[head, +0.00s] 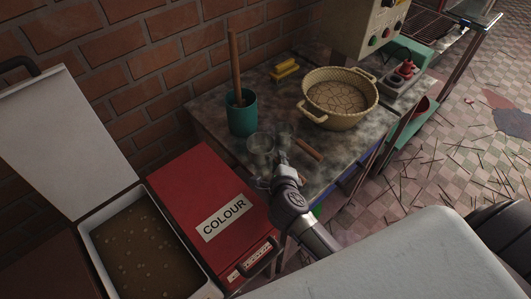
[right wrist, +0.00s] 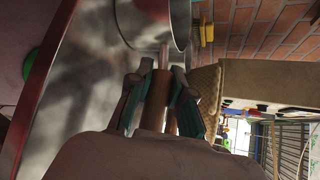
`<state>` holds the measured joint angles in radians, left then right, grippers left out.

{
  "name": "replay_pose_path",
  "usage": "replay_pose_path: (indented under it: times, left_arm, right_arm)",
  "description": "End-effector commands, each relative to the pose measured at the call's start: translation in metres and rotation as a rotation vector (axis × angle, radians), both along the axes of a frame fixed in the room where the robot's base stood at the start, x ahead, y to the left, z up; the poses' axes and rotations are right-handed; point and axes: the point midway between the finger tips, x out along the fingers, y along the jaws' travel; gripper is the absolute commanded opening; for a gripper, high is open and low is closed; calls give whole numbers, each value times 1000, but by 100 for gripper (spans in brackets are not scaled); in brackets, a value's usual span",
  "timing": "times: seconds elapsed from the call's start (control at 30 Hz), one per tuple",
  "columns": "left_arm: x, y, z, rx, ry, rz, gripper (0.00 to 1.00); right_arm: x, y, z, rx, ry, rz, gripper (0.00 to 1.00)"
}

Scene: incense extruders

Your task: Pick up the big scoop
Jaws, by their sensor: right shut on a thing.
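The big scoop has a grey metal bowl (head: 260,146) at the near part of the stained table, and its handle is hidden behind my gripper in the head view. My right gripper (head: 281,166) is at the table's near side, just behind the bowl. In the right wrist view the gripper (right wrist: 160,103) is shut on the scoop's brown handle (right wrist: 155,104), a finger on either side. The metal bowl (right wrist: 143,22) lies beyond the fingertips. I cannot tell whether the scoop touches the table. My left gripper is not in view.
A smaller scoop with a wooden handle (head: 308,149) lies just right of my gripper. A teal cup (head: 242,118) holding a wooden stick and a woven basket (head: 339,113) stand behind. A red COLOUR box (head: 190,190) and an open bin (head: 91,232) are at left.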

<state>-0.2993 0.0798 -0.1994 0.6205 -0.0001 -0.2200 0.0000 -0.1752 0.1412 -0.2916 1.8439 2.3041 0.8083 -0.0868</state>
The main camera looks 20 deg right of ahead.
Motion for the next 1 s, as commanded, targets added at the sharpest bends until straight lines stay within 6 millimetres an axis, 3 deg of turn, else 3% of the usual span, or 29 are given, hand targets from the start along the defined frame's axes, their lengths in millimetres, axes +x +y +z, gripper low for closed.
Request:
replay_pose_path:
  times: [0.23, 0.5, 0.7, 1.0]
  left_arm:
    - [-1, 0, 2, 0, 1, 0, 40]
    - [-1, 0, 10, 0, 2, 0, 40]
    - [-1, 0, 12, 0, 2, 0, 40]
    - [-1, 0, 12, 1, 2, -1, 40]
  right_arm:
    - [1, 0, 11, -1, -3, 0, 0]
    - [1, 0, 65, 1, -8, 1, 0]
    - [1, 0, 93, 1, -4, 0, 0]
    - [0, 0, 101, 0, -1, 0, 0]
